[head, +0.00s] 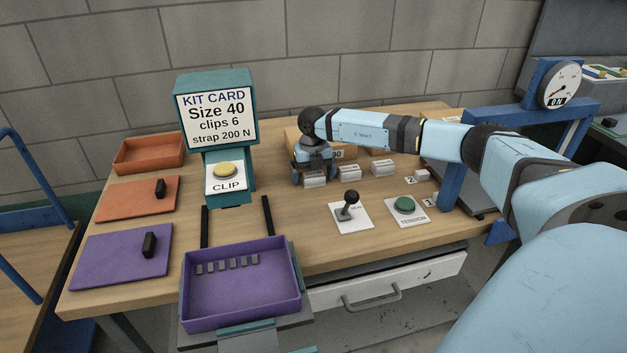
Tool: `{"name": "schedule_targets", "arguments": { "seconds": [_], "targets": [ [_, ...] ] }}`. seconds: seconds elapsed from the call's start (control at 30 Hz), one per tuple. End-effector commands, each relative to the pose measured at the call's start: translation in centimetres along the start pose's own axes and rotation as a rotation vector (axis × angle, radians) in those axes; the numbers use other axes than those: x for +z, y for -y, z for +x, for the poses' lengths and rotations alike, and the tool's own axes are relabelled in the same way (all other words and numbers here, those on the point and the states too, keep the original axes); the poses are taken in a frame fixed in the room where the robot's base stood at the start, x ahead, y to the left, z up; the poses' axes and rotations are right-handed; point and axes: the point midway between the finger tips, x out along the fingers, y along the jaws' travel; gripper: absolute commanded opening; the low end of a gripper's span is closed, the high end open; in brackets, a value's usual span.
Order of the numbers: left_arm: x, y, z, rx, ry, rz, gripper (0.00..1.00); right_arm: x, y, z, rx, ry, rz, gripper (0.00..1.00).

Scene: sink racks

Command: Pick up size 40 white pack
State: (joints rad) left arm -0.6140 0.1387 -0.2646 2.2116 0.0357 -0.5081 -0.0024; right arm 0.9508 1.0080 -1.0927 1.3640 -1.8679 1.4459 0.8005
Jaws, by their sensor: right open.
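Several small white packs stand in a row on the table: one at the left (314,181), one in the middle (349,171) and one at the right (383,167). Their size markings are too small to read. My right gripper (313,171) points down at the left pack, with its fingers near that pack's two sides. It is open; I cannot tell whether it touches the pack. The kit card (216,115) reads Size 40, clips 6, strap 200 N. My left gripper is not in view.
A purple tray (240,316) with several grey clips sits at the front. Purple (110,262) and orange (125,203) lids lie left, with an orange tray (148,155) behind. A lever (348,205), a green button (405,205) and a blue frame with a gauge (560,85) are at right.

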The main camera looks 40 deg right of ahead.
Motion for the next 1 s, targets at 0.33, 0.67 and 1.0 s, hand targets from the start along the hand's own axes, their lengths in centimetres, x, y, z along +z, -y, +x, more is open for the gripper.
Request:
{"name": "schedule_targets", "arguments": {
  "seconds": [0.33, 0.67, 1.0],
  "targets": [
    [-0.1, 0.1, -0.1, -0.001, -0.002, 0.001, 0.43, 0.0, 0.0, -0.1, 0.000, 0.000, 0.000, 0.42],
    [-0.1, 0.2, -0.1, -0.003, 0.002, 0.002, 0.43, 0.0, 0.0, -0.7, 0.000, 0.001, 0.000, 0.42],
    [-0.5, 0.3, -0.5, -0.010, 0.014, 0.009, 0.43, 0.1, 0.0, -8.5, 0.002, 0.004, 0.001, 0.42]
  ]
}}
